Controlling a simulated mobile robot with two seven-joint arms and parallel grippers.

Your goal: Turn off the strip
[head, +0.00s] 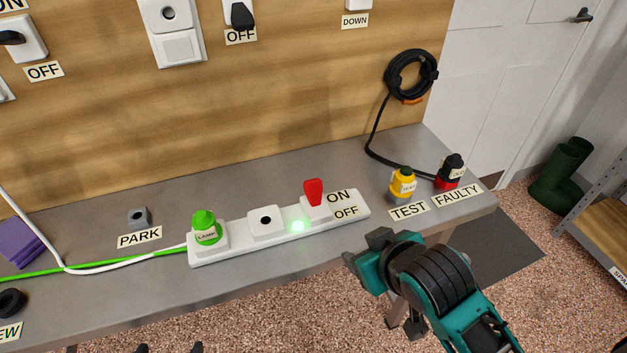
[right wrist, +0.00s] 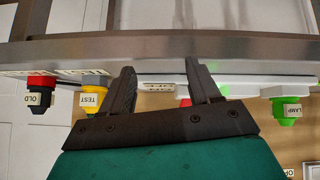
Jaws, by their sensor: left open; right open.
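The white power strip (head: 280,234) lies on the grey bench. Its red switch lever (head: 313,190) stands up at the right end, beside the ON label (head: 339,196) and OFF label (head: 346,212). A green light (head: 298,226) glows on the strip. A green LAMP plug (head: 205,228) sits in the left socket; the middle socket is empty. My right gripper (head: 362,248) is open and empty, in front of the strip's right end. In the right wrist view, the strip (right wrist: 245,88) shows beyond the open fingers. Only the dark fingertips of my left gripper (head: 170,348) show, apart, at the bottom edge.
A yellow TEST plug (head: 403,183) and a black-and-red plug (head: 449,172) stand at the bench's right end. A black cable coil (head: 410,75) hangs on the wooden wall (head: 250,110). The bench's front edge lies between my right gripper and the strip.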

